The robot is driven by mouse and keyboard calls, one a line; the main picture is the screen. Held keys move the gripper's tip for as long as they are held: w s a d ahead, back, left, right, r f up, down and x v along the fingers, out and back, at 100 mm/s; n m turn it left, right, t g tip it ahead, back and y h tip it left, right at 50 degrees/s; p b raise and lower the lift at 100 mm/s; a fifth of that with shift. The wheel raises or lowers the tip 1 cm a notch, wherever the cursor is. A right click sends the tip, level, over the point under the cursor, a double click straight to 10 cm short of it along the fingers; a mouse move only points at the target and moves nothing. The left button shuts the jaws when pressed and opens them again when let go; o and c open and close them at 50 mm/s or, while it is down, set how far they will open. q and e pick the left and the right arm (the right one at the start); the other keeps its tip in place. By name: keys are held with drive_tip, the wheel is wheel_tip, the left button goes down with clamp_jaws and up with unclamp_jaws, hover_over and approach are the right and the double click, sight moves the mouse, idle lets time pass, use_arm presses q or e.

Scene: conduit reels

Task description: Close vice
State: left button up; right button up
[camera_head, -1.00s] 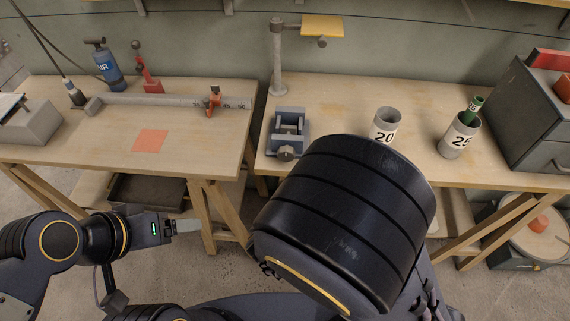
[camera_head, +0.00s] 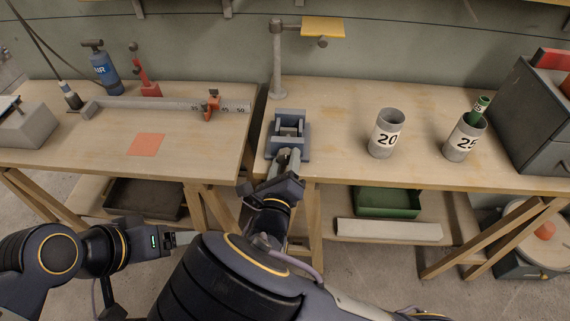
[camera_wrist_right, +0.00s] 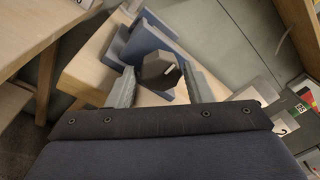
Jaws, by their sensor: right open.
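The blue-grey vice (camera_head: 289,128) stands at the left front of the right workbench, with a gap showing between its jaws in the head view. My right gripper (camera_head: 286,158) is at the vice's front end. In the right wrist view the fingers of my right gripper (camera_wrist_right: 157,88) are spread, with the vice's dark round knob (camera_wrist_right: 158,70) between them. I cannot tell whether the fingers touch it. The blue vice body (camera_wrist_right: 148,40) shows beyond the knob. My left gripper (camera_head: 180,239) is low at the left, in front of the left bench; its finger opening is unclear.
Grey cups marked 20 (camera_head: 386,134) and 25 (camera_head: 463,138) stand right of the vice; the latter holds a green piece. A post with a yellow plate (camera_head: 316,27) rises behind the vice. A grey cabinet (camera_head: 530,110) stands far right. The bench between vice and cup 20 is clear.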

drive_tip(key=shift+w, duration=0.1)
drive_tip(key=c, duration=0.7)
drive_tip(key=shift+m, duration=0.3)
